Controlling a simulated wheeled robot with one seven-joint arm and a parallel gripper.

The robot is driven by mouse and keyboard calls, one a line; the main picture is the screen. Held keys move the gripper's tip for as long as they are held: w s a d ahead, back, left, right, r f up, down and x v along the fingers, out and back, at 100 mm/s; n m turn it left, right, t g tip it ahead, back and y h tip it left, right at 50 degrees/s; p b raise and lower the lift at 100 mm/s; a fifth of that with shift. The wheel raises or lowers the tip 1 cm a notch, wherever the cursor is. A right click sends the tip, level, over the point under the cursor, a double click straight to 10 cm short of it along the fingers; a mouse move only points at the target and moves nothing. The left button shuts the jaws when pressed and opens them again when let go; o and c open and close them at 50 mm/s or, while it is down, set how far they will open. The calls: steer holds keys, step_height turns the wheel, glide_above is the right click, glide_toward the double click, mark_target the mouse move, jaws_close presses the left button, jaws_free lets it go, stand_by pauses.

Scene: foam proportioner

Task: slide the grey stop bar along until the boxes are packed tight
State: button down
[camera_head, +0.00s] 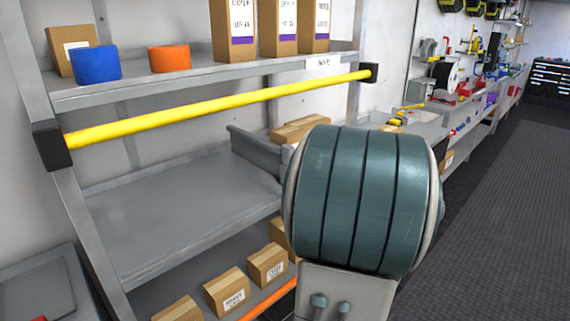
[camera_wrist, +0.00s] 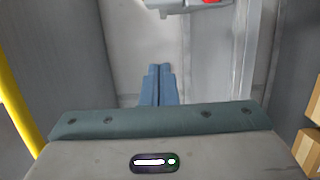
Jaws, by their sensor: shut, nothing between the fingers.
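The grey stop bar (camera_head: 255,151) appears as a raised grey piece across the middle shelf (camera_head: 165,205) in the head view. A cardboard box (camera_head: 298,129) shows just right of it, and my arm hides most of what lies further right. I cannot tell how tightly those boxes sit. My gripper (camera_wrist: 158,72) shows in the wrist view with its two blue fingers together, shut and empty. It is hidden behind my arm in the head view. I cannot tell whether the fingers touch the stop bar.
A yellow bar (camera_head: 220,105) runs across the shelf front; it also shows in the wrist view (camera_wrist: 18,112). Boxes (camera_head: 228,291) stand on the lower shelf behind an orange rail (camera_head: 270,299). The middle shelf's left part is bare.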

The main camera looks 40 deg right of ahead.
mark_target(284, 151)
steer(key=w+d+p, duration=0.2)
steer(key=w+d, duration=0.3)
steer(key=w, duration=0.5)
steer(key=shift+d+p, duration=0.25)
steer(key=shift+p, duration=0.05)
steer(key=shift+d+r+b, duration=0.1)
steer(key=shift+d+b, duration=0.5)
steer(key=shift+b, duration=0.25)
